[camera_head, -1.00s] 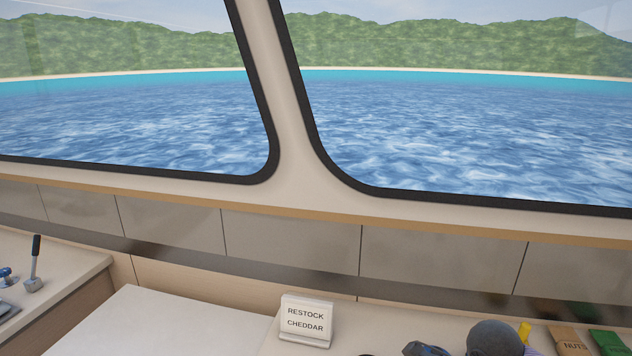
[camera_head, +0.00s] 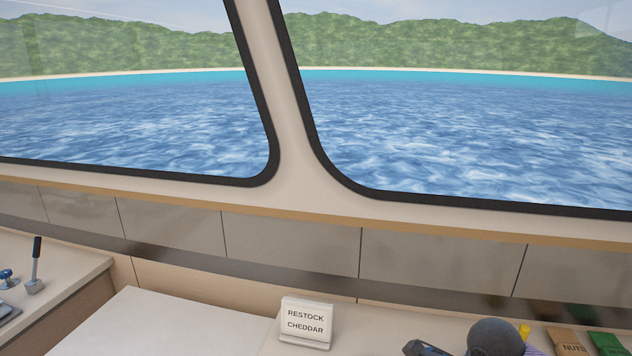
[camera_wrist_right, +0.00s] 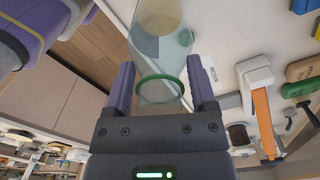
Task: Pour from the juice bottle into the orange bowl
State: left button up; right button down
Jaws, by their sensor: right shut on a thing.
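In the right wrist view my right gripper (camera_wrist_right: 160,68) is shut on a clear, see-through bottle (camera_wrist_right: 157,18) with a green ring around it. I take it for the juice bottle. Its far end runs out of the top of the picture, and I cannot tell how full it is or see any stream. I cannot make out the orange bowl in either view. My left gripper is not in view. In the head view, dark parts at the bottom edge look like my right arm; the gripper's fingers there cannot be made out.
A white sign (camera_head: 305,322) reading "RESTOCK CHEDDAR" stands on the counter. A brown "NUTS" pack (camera_head: 567,343) and a green pack (camera_head: 607,343) lie at the right, near a yellow item (camera_head: 525,331). A lever (camera_head: 36,265) stands at the left. The pale surface left of the sign is clear.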

pick_arm(q)
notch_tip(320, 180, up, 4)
jog(key=p, duration=0.4)
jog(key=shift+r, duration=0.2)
pick_arm(e)
notch_tip(320, 180, up, 6)
dwell(0.4)
